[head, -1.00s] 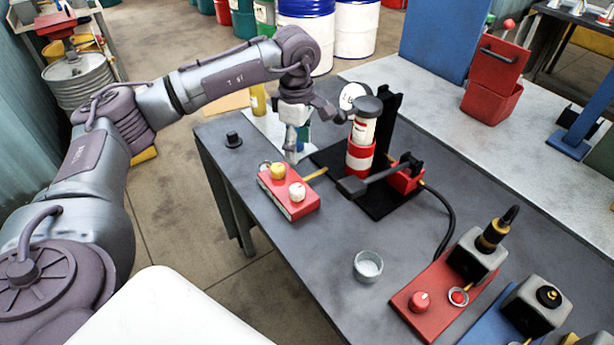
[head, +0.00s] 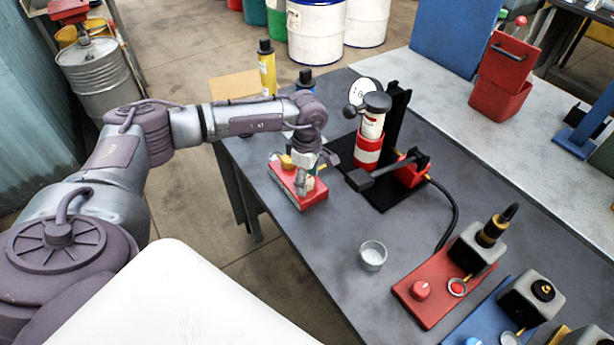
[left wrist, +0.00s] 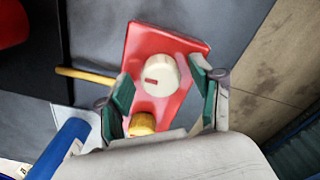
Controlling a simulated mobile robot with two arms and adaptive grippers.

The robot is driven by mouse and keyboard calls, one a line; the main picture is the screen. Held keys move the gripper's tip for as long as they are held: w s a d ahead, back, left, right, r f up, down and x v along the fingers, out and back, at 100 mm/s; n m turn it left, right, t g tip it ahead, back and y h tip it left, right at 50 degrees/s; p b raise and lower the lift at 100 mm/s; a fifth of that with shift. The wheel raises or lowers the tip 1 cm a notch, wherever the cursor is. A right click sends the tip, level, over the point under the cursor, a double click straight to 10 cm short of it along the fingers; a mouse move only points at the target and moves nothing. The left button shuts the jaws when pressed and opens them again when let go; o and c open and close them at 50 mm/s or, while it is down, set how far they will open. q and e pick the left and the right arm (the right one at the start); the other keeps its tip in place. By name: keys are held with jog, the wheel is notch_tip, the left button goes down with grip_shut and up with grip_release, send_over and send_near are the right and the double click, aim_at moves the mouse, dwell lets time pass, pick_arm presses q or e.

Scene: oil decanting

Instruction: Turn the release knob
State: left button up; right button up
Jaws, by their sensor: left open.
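A red control box (head: 316,196) lies near the left edge of the grey table and carries a yellow knob (head: 286,161) and a cream-white knob. In the left wrist view the cream knob (left wrist: 162,75) has a small red mark and appears between my left gripper's (left wrist: 162,92) green-padded fingers. Gaps show on both sides of it. The yellow knob (left wrist: 142,124) is partly hidden by the gripper body. In the head view my left gripper (head: 304,186) points down over the box and hides the cream knob. Neither knob is labelled as the release knob. My right gripper is out of view.
A black stand with a red-and-white cylinder (head: 368,150) and a lever (head: 380,172) stands just right of the box. A small metal cup (head: 372,256) is in front. Red (head: 440,290) and blue bases with knobs are at front right. Bottles (head: 267,68) stand behind my arm.

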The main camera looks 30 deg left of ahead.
pick_arm(q)
jog(key=shift+c, duration=0.3)
jog(key=c, duration=1.1)
jog(key=m+b, duration=0.2)
jog(key=shift+f+b, duration=0.15)
jog(key=shift+b, duration=0.2)
jog(key=m+b, duration=0.5)
jog(key=m, duration=0.1)
jog(key=shift+b, duration=0.3)
jog(key=m+b, duration=0.4)
jog(key=m, duration=0.1)
jog(key=shift+m, duration=0.4)
jog(key=shift+r+m+b, duration=0.2)
jog(key=shift+m+b, duration=0.8)
jog(key=shift+m, duration=1)
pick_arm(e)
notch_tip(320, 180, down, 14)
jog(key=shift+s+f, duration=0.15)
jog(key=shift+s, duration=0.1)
